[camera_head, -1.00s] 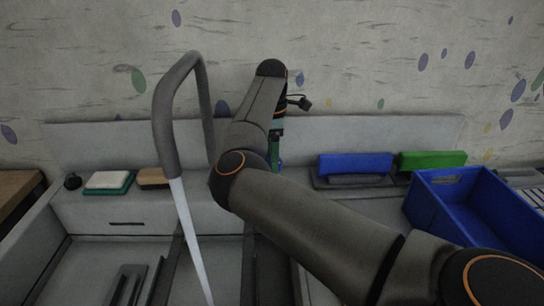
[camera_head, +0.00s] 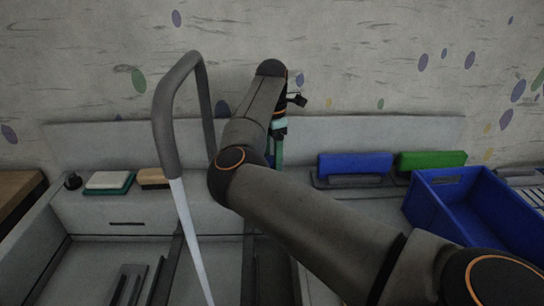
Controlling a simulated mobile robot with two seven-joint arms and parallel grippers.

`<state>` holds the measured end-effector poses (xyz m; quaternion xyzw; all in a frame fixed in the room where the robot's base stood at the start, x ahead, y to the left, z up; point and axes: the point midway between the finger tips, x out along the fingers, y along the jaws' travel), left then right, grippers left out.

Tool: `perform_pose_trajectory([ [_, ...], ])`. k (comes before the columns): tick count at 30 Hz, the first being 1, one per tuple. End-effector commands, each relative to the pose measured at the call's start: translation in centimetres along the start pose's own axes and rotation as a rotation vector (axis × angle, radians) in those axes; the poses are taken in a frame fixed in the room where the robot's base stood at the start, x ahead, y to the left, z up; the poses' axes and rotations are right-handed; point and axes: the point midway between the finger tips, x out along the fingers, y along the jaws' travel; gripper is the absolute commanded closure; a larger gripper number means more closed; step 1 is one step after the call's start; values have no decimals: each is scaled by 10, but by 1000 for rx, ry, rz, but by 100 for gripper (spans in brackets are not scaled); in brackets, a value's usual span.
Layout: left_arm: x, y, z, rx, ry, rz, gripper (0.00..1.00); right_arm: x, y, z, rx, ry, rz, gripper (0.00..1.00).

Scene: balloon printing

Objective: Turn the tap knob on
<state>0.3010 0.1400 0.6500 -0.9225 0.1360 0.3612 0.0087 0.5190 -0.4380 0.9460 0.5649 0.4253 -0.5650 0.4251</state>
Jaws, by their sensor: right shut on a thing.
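A tall grey curved tap (camera_head: 165,125) stands at centre-left over the sink. A straight white stream (camera_head: 190,240), which looks like water, runs down from its spout end. My right arm reaches across from the lower right, to the right of the tap. My right gripper (camera_head: 278,146) is at the back ledge behind the sink, mostly hidden by my own arm links. Only a slim green and pale teal part of it shows. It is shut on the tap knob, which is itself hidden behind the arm. My left gripper is not in view.
A blue crate (camera_head: 482,207) stands at the right. Blue (camera_head: 354,163) and green (camera_head: 431,160) blocks sit on the back ledge. A white sponge-like block (camera_head: 107,180) and a brown one (camera_head: 153,178) lie at the left. The speckled wall is close behind.

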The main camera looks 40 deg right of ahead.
Motion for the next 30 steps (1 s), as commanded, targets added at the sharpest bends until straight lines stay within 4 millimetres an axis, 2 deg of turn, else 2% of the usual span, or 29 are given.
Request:
perform_pose_trajectory([
  [15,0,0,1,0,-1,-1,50,-1,0,0,-324,-1,1,90],
  [30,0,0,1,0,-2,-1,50,-1,0,0,-385,-1,1,90],
])
